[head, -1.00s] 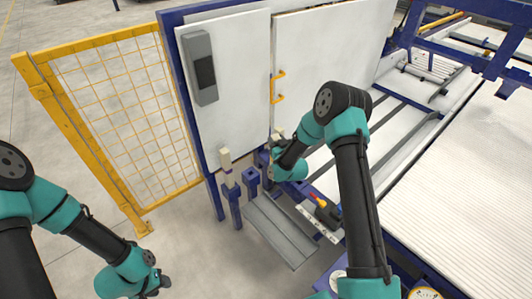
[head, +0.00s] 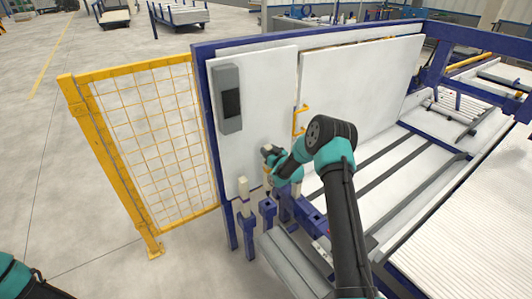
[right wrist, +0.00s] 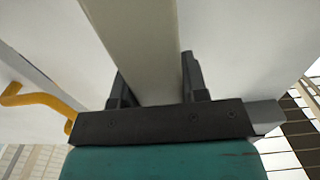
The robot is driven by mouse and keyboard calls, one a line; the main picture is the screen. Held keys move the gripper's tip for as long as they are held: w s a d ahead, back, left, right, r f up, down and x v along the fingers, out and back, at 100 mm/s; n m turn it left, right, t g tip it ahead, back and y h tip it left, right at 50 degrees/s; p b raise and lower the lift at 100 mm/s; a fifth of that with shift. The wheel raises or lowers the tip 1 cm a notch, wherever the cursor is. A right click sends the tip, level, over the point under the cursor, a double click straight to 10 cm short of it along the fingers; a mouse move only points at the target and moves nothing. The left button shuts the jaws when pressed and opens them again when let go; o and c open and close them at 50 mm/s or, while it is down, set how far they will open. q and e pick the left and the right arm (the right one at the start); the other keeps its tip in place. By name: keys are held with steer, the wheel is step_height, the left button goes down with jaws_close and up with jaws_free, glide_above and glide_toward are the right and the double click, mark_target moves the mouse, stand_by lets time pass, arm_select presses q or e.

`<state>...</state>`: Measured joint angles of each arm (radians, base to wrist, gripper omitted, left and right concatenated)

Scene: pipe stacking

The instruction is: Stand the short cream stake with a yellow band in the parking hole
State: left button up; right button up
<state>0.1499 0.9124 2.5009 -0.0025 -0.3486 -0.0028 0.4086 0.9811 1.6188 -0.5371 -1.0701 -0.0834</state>
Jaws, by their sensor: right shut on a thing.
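A pale cream stake (right wrist: 140,50) runs up between the two dark fingers of my right gripper (right wrist: 152,90) in the right wrist view. The gripper is shut on it; no yellow band shows there. In the head view, my right gripper (head: 268,178) is in front of the white panel, just above and behind a blue post with a dark hole in its top (head: 267,207). The held stake is mostly hidden there by the wrist. Another cream stake (head: 243,188) stands upright in the blue post to the left. My left gripper is out of view.
A white cabinet panel (head: 262,115) with a grey box (head: 229,98) stands close behind the gripper. A yellow mesh fence (head: 150,140) is at left. A grey channel (head: 292,262) lies in front of the posts. Blue frame parts (head: 310,212) are at right.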

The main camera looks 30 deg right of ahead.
steer(key=shift+f, duration=0.1)
glide_above(268, 174)
steer(key=w+d, duration=0.1)
steer(key=w, duration=0.1)
steer(key=shift+w+d+f, duration=0.1)
steer(key=shift+d+f, duration=0.05)
steer(key=shift+f, duration=2.55)
steer(key=shift+f, duration=1)
